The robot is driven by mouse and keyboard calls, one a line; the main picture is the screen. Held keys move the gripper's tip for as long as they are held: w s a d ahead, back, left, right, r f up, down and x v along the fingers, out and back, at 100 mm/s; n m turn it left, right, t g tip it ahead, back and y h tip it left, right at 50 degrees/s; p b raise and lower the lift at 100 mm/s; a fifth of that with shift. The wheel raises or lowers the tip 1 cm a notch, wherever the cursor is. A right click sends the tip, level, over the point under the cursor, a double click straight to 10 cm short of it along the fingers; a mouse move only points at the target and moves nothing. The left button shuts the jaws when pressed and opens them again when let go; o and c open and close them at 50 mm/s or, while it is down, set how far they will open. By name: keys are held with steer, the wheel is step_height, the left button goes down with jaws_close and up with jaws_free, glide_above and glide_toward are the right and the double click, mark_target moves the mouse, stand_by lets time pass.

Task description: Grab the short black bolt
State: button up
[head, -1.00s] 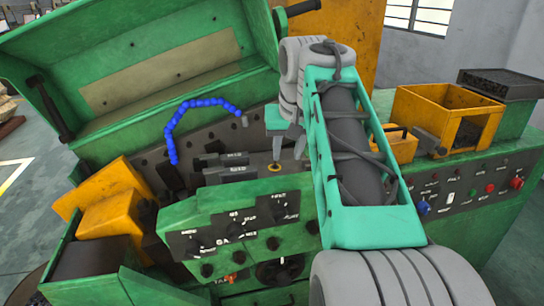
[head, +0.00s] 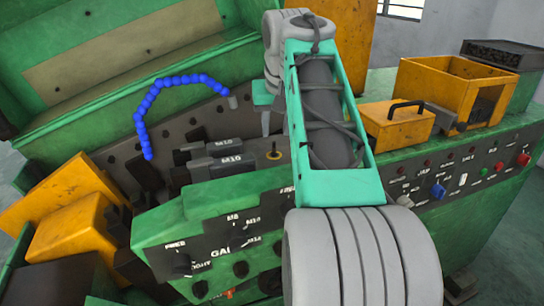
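My arm reaches from the bottom of the head view up and away over the green machine. The end of my arm lies behind its own links. I cannot make out a short black bolt in this view. A small round yellow ring with a dark post (head: 274,154) sits on the bed just below the teal part.
Two dark grey blocks marked M10 (head: 226,163) lie on the bed. A blue segmented hose (head: 152,100) arches over it. A raised green lid (head: 110,60) stands behind. A yellow box with a black handle (head: 398,128) and an open yellow bin (head: 455,88) stand right of my arm.

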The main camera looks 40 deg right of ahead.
mark_target(274, 142)
steer(key=x, duration=0.6)
steer(key=shift+w+f, duration=0.15)
steer(key=shift+f, duration=0.05)
steer(key=shift+c, duration=0.3)
jaws_close()
